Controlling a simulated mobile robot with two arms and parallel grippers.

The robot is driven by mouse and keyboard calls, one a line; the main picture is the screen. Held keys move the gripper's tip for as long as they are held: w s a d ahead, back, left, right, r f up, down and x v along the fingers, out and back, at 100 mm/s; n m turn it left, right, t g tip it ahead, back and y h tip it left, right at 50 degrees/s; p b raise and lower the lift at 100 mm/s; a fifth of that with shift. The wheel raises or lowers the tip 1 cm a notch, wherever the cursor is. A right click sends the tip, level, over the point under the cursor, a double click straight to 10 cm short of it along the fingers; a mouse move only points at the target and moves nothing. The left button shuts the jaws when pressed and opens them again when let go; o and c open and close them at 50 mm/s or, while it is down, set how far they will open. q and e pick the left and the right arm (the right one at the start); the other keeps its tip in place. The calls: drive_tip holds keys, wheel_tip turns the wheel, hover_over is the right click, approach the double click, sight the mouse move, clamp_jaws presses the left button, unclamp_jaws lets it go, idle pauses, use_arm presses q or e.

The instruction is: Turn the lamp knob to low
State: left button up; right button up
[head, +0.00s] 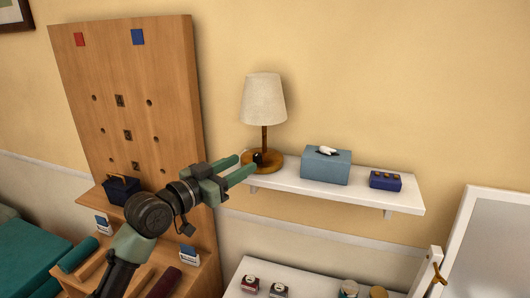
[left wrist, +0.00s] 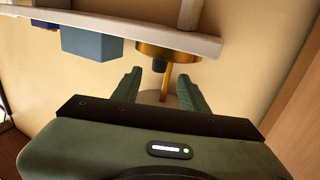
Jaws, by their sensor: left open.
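The lamp (head: 264,100) has a cream shade, a brown stem and a round wooden base, and stands at the left end of the white shelf. Its small dark knob (head: 258,157) sits on the front of the base. My left gripper (head: 247,163) is open, its two green fingers pointing at the knob from the front left. The left wrist view is upside down; there the knob (left wrist: 159,66) shows beyond the open fingers, roughly between them, with the base (left wrist: 182,55). No contact is visible. Any markings on the knob are too small to read. My right gripper is not in view.
The white shelf (head: 390,197) also holds a blue tissue box (head: 326,166) and a small dark-blue box (head: 386,181) with orange knobs, right of the lamp. A lower white surface (head: 310,285) holds small jars.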

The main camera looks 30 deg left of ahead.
sight(254, 157)
use_arm(q)
drive_tip(key=w+p, duration=0.1)
drive_tip(key=w, duration=0.1)
drive_tip(key=w+p, duration=0.1)
drive_tip(key=w, duration=0.1)
drive_tip(key=w+d, duration=0.1)
drive_tip(key=w, duration=0.1)
drive_tip(key=shift+w+p, duration=0.3)
drive_tip(key=shift+p, duration=0.1)
drive_tip(key=shift+w+d, duration=0.1)
drive_tip(key=shift+w, duration=0.05)
drive_tip(key=shift+c, duration=0.2)
clamp_jaws()
